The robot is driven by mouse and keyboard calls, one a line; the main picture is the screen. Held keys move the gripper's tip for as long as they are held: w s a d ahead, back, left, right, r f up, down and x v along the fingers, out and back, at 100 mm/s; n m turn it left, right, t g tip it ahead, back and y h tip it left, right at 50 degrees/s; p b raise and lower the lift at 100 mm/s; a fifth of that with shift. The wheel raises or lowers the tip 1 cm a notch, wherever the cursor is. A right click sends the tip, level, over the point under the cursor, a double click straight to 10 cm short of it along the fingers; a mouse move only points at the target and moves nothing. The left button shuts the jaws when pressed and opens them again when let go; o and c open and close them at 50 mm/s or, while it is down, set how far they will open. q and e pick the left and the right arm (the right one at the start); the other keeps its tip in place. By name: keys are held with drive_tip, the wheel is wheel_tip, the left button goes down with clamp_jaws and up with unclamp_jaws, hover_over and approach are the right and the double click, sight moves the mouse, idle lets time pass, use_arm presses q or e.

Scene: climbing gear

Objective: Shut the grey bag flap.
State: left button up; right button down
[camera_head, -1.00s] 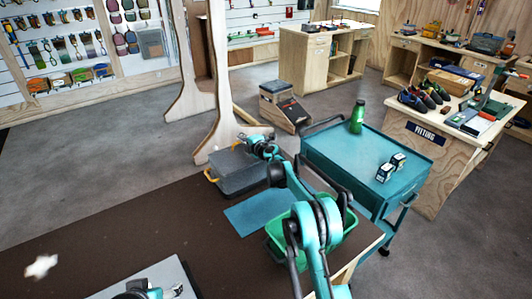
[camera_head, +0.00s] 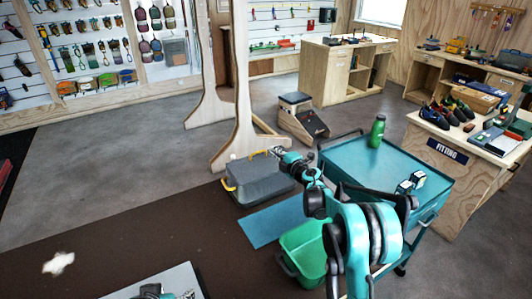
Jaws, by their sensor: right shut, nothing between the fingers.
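My right gripper (camera_head: 277,152) is shut and empty at the far right corner of the bag's top. I cannot tell whether it touches the bag. My right arm comes in from the lower right. A small part of my left arm shows at the bottom edge; its gripper is out of the picture.
A blue mat (camera_head: 268,224) lies in front of the bag. A green bin (camera_head: 305,258) stands right of the mat, partly behind my right arm. A teal cart (camera_head: 350,160) with a green bottle (camera_head: 377,131) stands to the right.

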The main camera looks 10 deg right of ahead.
drive_tip(key=w+d+r+m+t+h+p, duration=0.25)
drive_tip(key=d+r+m+h, duration=0.55)
drive_tip(key=d+m, duration=0.45)
drive_tip(key=s+a+f+m+g+y, duration=0.2)
drive_tip(key=a+g+y, duration=0.1)
drive_tip(key=a, duration=0.4)
drive_tip(key=s+a+f+m+g+y, duration=0.1)
drive_tip(key=s+a+m+g+y, duration=0.1)
drive_tip(key=a+m+g+y, duration=0.3)
drive_tip(key=n+t+h+b, duration=0.1)
drive_tip(key=n+b, duration=0.2)
hover_over(262, 161)
drive_tip(key=shift+m, duration=0.25)
drive_tip(key=f, duration=0.8)
drive_tip(key=shift+s+f, duration=0.1)
drive_tip(key=shift+s, duration=0.15)
drive_tip(key=shift+w+f, duration=0.1)
drive_tip(key=shift+f, duration=0.35)
